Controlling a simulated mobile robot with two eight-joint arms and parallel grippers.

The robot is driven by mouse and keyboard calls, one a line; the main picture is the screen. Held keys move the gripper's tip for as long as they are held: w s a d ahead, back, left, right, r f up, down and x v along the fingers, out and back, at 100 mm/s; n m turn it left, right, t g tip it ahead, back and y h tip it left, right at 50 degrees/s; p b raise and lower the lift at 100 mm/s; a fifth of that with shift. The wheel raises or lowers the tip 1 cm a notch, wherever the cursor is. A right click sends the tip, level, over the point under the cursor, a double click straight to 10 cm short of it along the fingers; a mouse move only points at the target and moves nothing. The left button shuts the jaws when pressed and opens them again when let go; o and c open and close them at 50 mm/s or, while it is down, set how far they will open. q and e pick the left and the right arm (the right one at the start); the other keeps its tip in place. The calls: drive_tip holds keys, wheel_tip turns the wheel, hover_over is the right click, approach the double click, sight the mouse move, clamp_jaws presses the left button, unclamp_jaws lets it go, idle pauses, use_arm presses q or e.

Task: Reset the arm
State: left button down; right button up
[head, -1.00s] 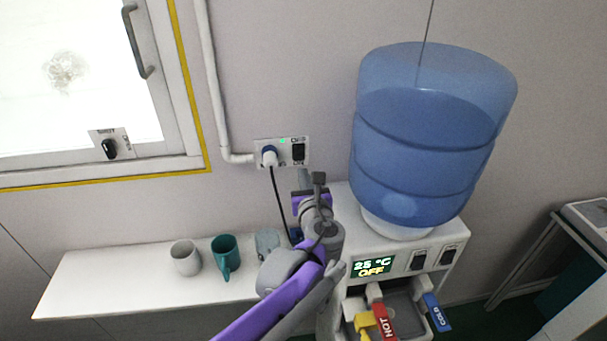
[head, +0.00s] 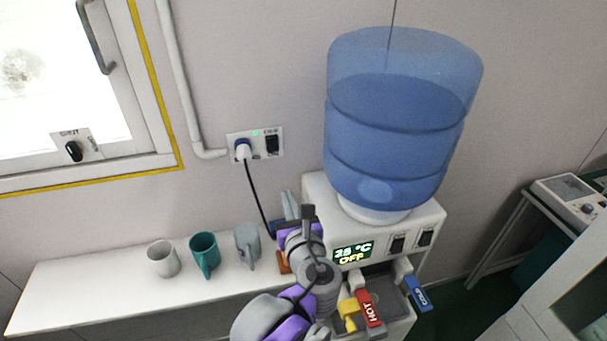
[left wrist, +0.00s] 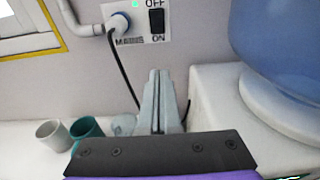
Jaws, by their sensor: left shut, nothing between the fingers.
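My left arm comes up from the bottom of the head view, and its gripper (head: 289,204) is beside the left side of the water dispenser (head: 318,200), in front of the wall. In the left wrist view the fingers (left wrist: 158,100) are together with nothing between them. They point toward the wall, below the mains socket panel (left wrist: 142,22), and look clear of the plug and cable. My right gripper is in neither view.
A white shelf (head: 80,290) holds a light grey mug (head: 164,260), a teal mug (head: 205,254) and a grey mug (head: 247,244). The dispenser carries a blue bottle (head: 400,120), a display reading 25 °C OFF, and red and blue taps. A bench instrument (head: 570,200) stands at right.

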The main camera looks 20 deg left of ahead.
use_arm(q)
drive_tip(key=s+a+f+n+g+h+p, duration=0.1)
drive_tip(key=s+a+f+n+g, duration=0.2)
drive_tip(key=s+f+n, duration=0.3)
drive_tip(key=s+a+f+n+g+h, duration=0.1)
drive_tip(key=s+a+f+n+g, duration=0.2)
drive_tip(key=n, duration=0.4)
drive_tip(key=s+d+f+n+g+h, duration=0.1)
drive_tip(key=s+d+f+n+h, duration=0.2)
drive_tip(key=n, duration=0.5)
drive_tip(key=s+d+f+n+g+h+p, duration=0.1)
drive_tip(key=s+d+f+n+h, duration=0.2)
drive_tip(key=s+f+n, duration=0.2)
drive_tip(key=s+n, duration=0.3)
drive_tip(key=shift+d+n+g+h, duration=0.3)
drive_tip(key=shift+d+h, duration=0.1)
